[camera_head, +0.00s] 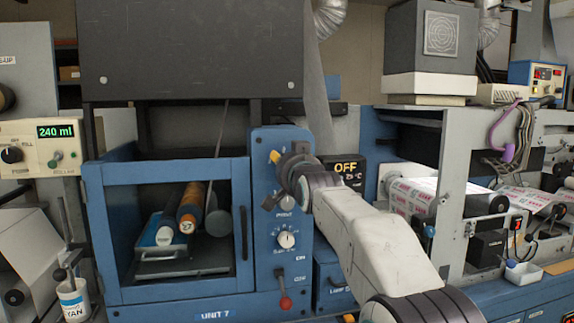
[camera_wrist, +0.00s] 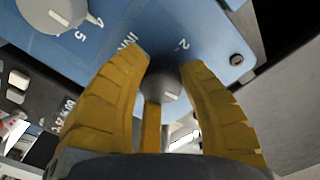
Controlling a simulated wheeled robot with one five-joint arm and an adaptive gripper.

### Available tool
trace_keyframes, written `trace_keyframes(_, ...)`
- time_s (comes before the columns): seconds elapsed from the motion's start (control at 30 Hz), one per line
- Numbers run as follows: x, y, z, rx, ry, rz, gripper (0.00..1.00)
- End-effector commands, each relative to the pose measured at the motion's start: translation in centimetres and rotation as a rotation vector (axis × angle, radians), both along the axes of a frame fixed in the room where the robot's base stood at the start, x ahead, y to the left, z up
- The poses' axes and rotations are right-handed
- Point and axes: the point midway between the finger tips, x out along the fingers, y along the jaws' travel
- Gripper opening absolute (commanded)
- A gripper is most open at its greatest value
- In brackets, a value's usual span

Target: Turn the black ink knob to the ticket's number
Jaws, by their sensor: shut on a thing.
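The dark ink knob (camera_wrist: 168,86) sits on the blue panel in the wrist view, with lettering that looks like "INK" and a "2" beside it. The yellow fingers of my gripper (camera_wrist: 166,72) are closed on the knob, one on each side. Its pointer direction is hard to tell, as the fingers cover much of the dial. In the head view my gripper (camera_head: 275,172) is at the upper part of the blue control panel (camera_head: 262,140) and hides the knob. I cannot make out the ticket in either view.
Below my gripper on the panel are a white knob (camera_head: 286,240) and a red-tipped lever (camera_head: 285,302). An "OFF" display (camera_head: 346,167) is just right of my gripper. The blue-framed roller bay (camera_head: 100,230) is at left. A "240 ml" readout (camera_head: 56,131) stands further left.

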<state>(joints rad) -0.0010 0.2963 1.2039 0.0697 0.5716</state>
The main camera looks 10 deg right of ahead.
Motion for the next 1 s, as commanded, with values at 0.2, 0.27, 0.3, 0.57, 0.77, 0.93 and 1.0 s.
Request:
trace_keyframes(0.2,0.12,0.12,-0.40,0.099,0.008,0.002,0.03)
trace_keyframes(0.27,0.12,0.12,-0.40,0.116,0.008,0.002,0.03)
trace_keyframes(0.3,0.12,0.13,-0.39,0.126,0.008,0.002,0.03)
trace_keyframes(0.57,0.12,0.14,-0.38,0.153,0.009,0.002,0.03)
trace_keyframes(0.77,0.12,0.14,-0.37,0.153,0.009,0.002,0.03)
trace_keyframes(0.93,0.12,0.14,-0.35,0.152,0.009,0.002,0.42)
trace_keyframes(1.0,0.11,0.13,-0.30,0.152,0.006,0.002,0.48)
